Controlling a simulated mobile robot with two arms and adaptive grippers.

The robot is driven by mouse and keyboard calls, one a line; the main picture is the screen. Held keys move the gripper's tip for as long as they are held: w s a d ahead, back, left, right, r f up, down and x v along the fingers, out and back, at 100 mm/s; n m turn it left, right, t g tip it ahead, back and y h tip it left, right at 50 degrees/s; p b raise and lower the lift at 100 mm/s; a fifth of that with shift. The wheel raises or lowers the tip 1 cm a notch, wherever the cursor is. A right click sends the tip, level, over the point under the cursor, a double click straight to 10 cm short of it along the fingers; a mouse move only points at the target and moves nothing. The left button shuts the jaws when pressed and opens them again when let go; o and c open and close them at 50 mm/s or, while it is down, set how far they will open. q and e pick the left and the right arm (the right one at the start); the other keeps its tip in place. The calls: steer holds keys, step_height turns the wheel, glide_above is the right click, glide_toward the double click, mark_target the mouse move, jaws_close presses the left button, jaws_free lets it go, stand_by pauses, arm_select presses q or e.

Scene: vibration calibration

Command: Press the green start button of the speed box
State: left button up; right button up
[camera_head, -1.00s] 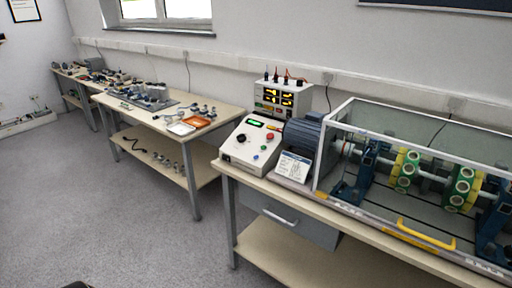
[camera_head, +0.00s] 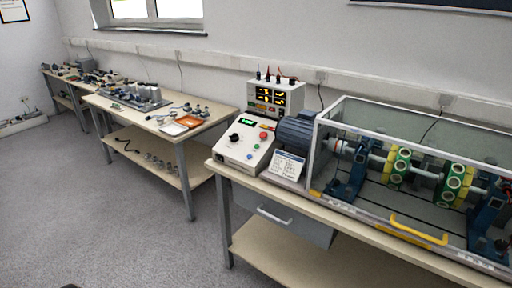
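The speed box (camera_head: 236,158) is a white sloped-front control box at the left end of the near workbench (camera_head: 345,216). It carries a small green-lit display (camera_head: 247,122), a black knob (camera_head: 234,137), a red button (camera_head: 263,136), a small blue button (camera_head: 249,156) and a small green button (camera_head: 256,147). The buttons are small in this view, and the green one is hard to make out. Neither of my grippers is in view.
A blue motor (camera_head: 297,133) and a clear-covered rotor rig (camera_head: 420,180) with a yellow handle (camera_head: 418,231) stand right of the box. A printed card (camera_head: 285,165) leans beside it. A meter unit (camera_head: 274,97) stands behind. Open floor (camera_head: 130,220) lies at left.

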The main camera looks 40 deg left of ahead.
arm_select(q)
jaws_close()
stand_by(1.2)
